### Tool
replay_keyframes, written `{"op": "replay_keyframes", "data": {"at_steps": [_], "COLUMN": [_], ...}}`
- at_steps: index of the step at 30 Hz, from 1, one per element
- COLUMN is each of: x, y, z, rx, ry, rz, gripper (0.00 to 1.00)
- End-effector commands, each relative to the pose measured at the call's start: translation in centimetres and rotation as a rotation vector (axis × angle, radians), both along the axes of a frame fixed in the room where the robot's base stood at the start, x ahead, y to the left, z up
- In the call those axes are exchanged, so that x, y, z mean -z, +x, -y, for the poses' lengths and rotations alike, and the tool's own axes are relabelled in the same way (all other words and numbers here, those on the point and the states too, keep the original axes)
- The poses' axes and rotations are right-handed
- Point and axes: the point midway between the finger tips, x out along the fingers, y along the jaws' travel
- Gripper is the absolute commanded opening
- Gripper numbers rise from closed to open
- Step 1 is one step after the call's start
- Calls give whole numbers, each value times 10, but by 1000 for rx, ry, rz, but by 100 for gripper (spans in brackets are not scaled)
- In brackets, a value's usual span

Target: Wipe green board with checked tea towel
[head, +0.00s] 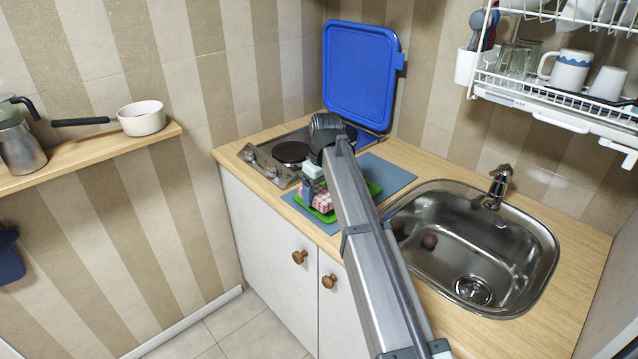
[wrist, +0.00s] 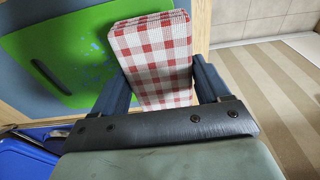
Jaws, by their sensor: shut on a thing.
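The checked tea towel (head: 322,201) is red and white and folded into a thick pad. It fills the space between the fingers of my gripper (wrist: 162,84) in the wrist view (wrist: 153,50). The green board (head: 374,188) lies flat on the counter, partly hidden behind my arm in the head view. In the wrist view the board (wrist: 40,40) is left of the towel, with a dark slot and scattered blue spots near the towel. The towel's far part overlaps the board's edge; whether it presses on it I cannot tell. My gripper (head: 311,184) is shut on the towel.
A blue-grey mat (head: 391,174) lies under the board. The hob (head: 290,153) is behind, with the blue lid (head: 360,75) raised upright against the wall. The steel sink (head: 470,240) is to the right. A dish rack (head: 560,95) hangs above it.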

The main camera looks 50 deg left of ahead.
Motion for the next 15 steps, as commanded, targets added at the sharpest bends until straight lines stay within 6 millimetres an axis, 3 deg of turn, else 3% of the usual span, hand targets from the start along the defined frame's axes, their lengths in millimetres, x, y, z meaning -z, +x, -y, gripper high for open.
{"op": "replay_keyframes", "data": {"at_steps": [8,9,15], "x": [32,25,28], "y": [0,6,25], "z": [1,-1,-1], "rx": [0,1,0], "ry": [-1,1,1], "rz": [-1,1,0], "gripper": [51,51,51]}}
